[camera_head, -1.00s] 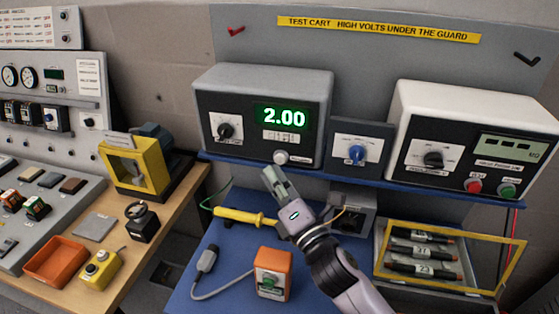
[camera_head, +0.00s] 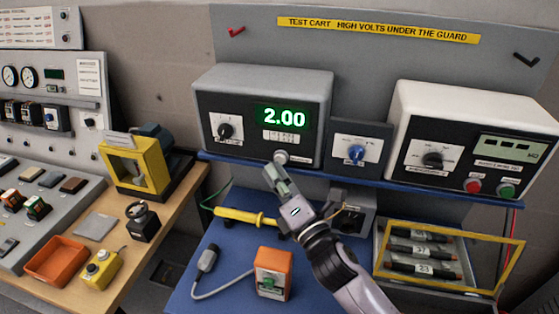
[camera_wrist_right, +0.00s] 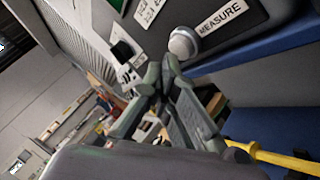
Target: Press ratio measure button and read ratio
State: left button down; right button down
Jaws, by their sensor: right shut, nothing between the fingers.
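The ratio meter (camera_head: 262,110) is a grey box with a black front on the blue shelf. Its green display (camera_head: 282,117) reads 2.00. The round pale measure button (camera_head: 281,157) is low on its front; in the right wrist view the button (camera_wrist_right: 183,42) sits beside a "MEASURE" label (camera_wrist_right: 220,20). My right gripper (camera_head: 271,168) is shut and empty, its tips just below the button. In the wrist view the fingertips (camera_wrist_right: 160,72) are close to the button; a small gap shows. My left gripper is not in view.
A selector panel with a blue knob (camera_head: 356,153) and a white meter (camera_head: 470,140) stand to the right. A yellow-handled tool (camera_head: 240,216) and an orange box (camera_head: 272,272) are on the blue surface below. A yellow-framed guard (camera_head: 450,226) is at right.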

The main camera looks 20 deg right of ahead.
jog(key=shift+w+d, duration=0.25)
jog(key=shift+w, duration=0.05)
dwell(0.4)
jog(key=shift+s+a, duration=0.5)
jog(key=shift+s, duration=0.25)
jog(key=s+a, duration=0.3)
jog(key=s, duration=0.2)
jog(key=shift+a, duration=0.2)
dwell(0.8)
